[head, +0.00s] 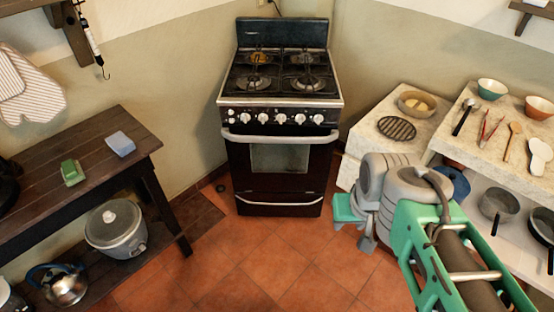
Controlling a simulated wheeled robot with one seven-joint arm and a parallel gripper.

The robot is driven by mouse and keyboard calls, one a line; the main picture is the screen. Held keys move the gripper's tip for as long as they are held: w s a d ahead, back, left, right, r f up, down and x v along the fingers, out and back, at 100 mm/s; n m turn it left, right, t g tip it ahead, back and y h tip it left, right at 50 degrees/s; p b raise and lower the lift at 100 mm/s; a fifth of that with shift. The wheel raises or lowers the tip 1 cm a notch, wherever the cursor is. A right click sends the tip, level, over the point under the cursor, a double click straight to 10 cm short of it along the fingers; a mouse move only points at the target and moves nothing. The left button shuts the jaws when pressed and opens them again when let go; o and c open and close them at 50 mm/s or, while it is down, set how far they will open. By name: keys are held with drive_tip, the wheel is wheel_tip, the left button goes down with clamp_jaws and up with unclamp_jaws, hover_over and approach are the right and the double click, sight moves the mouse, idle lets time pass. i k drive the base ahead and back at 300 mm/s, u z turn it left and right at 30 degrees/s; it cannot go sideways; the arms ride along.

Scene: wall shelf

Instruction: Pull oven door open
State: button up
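The oven (281,115) stands against the back wall in the middle of the head view. Its black oven door (240,165) has a dark glass window and looks closed. The pale horizontal door handle (280,138) runs across the door's top, below a row of knobs. My gripper (350,218) is in front of the oven, lower and to the right of the door, apart from the handle. My wrist hides part of the gripper, and its finger gap cannot be made out.
A dark wooden table (110,135) with a blue block (121,143) and a green block (72,172) stands at left, a rice cooker (116,230) below. Pale counters (362,138) with bowls and utensils stand at right. The tiled floor (265,265) before the oven is clear.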

sight(275, 158)
drive_tip(key=u, duration=0.15)
drive_tip(key=i, duration=0.9)
drive_tip(key=u, duration=0.3)
